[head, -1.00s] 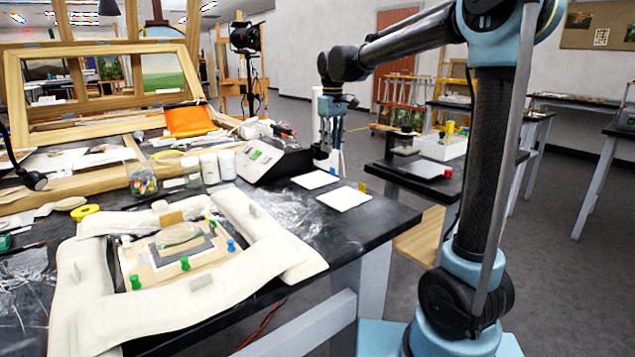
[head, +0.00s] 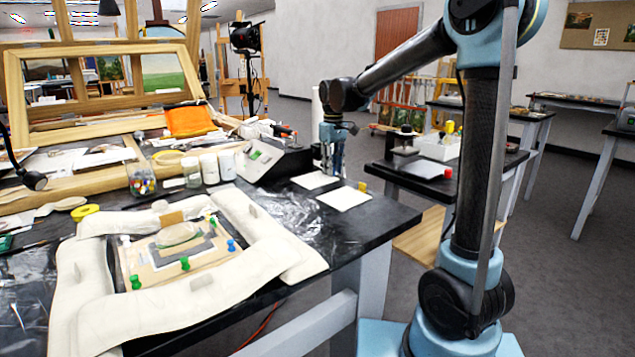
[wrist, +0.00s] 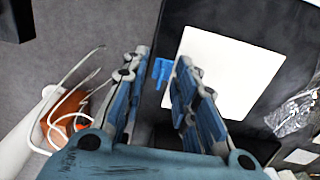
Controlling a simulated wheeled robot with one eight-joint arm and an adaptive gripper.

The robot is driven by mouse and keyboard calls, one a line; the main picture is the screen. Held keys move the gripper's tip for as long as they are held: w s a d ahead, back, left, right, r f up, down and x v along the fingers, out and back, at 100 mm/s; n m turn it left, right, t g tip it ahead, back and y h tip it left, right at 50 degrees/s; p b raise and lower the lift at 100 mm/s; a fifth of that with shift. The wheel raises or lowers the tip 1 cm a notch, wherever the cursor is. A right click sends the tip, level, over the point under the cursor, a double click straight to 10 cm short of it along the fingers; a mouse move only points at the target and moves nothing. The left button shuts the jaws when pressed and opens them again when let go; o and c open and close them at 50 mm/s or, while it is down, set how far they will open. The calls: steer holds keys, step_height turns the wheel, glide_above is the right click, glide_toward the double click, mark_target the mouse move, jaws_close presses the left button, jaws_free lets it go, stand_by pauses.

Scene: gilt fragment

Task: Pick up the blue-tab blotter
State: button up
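The blue-tab blotter is a flat white square with a blue tab on one edge, lying on the dark table. In the wrist view its white sheet (wrist: 228,72) is at centre right and its blue tab (wrist: 160,73) points left. My gripper (wrist: 163,62) is open, and the tab appears between its fingertips without visible contact. In the head view the blotter (head: 313,181) lies at the table's far right, with my gripper (head: 333,170) just above its right edge. The tab cannot be made out there.
A second white blotter (head: 343,198) with a yellow tab (head: 362,186) lies nearer. A grey device (head: 270,160) stands left of my gripper. Crumpled clear film (head: 290,212) lies left of the blotters. A separate dark stand (head: 440,175) is to the right.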

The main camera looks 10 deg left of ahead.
steer(key=shift+c, duration=0.6)
jaws_close()
